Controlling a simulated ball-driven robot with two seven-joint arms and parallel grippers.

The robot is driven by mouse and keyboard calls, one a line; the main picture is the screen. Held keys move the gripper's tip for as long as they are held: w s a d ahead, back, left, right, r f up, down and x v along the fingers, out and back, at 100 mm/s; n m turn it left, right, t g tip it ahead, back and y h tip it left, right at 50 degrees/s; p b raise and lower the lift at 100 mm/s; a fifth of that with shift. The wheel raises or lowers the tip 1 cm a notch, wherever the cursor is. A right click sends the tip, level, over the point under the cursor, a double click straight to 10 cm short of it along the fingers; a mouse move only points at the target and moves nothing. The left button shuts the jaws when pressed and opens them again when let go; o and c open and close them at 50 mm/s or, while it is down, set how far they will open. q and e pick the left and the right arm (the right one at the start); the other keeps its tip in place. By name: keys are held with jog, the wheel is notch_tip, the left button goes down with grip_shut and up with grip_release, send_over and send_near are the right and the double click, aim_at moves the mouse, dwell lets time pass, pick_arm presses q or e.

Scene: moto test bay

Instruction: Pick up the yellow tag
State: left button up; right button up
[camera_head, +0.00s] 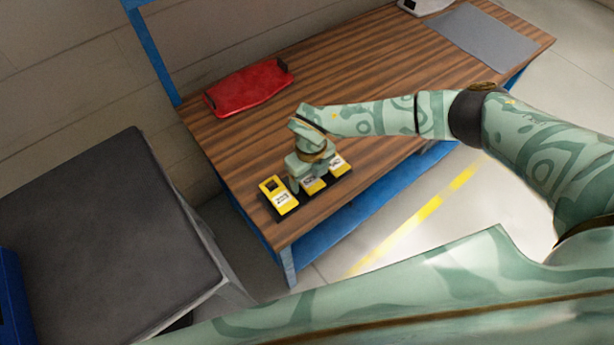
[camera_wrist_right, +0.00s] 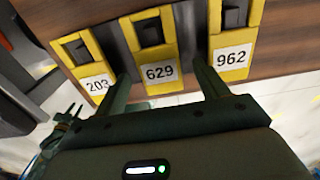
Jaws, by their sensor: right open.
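Three yellow tags with black slots and white number labels lie in a row. In the right wrist view they read 203 (camera_wrist_right: 85,62), 629 (camera_wrist_right: 152,48) and 962 (camera_wrist_right: 235,38). In the head view the row shows a left tag (camera_head: 279,196), a middle tag (camera_head: 313,186) partly hidden by my gripper, and a right tag (camera_head: 343,164). My right gripper (camera_head: 307,187) is open and points down over the row. In the wrist view its fingers (camera_wrist_right: 160,68) stand either side of tag 629, with nothing visibly held. Contact cannot be told.
The tags lie on a black base (camera_head: 268,208) near the front left corner of the wooden workbench (camera_head: 370,65). A red tray (camera_head: 248,88) lies behind them, and a grey mat (camera_head: 483,38) lies far right. A dark table (camera_head: 95,225) stands left. The bench's middle is clear.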

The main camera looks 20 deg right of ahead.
jog(key=shift+f, duration=0.2)
dwell(0.5)
jog(key=c, duration=1)
